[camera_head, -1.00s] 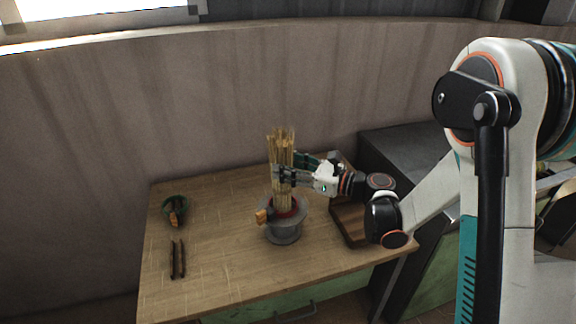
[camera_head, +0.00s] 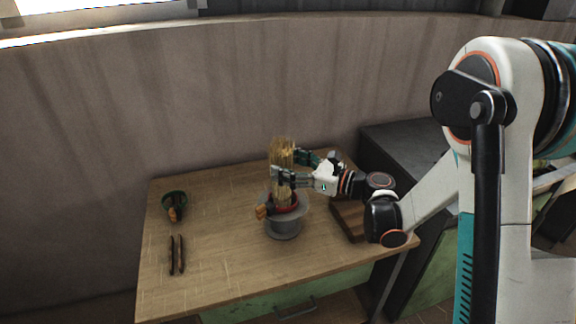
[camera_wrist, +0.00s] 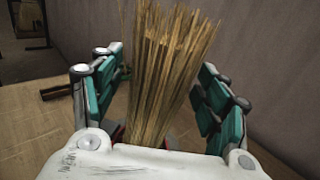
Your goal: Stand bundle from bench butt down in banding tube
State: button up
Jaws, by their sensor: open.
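The straw bundle (camera_head: 282,160) stands upright in the grey metal banding tube (camera_head: 284,228), its lower end hidden inside below a red ring (camera_head: 285,205). In the wrist view the bundle (camera_wrist: 165,80) rises between the fingers and leans a little. My gripper (camera_head: 284,166) is open around the bundle, one finger on each side. In the wrist view gaps show between the bundle and the finger pads of my gripper (camera_wrist: 163,92), clearest on the right.
The wooden bench (camera_head: 215,265) carries a green bowl (camera_head: 174,203) and two dark sticks (camera_head: 177,255) on the left. A dark wooden tray (camera_head: 350,219) lies right of the tube, below my wrist. The bench front is clear.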

jog(key=v, duration=1.2)
dwell(0.5)
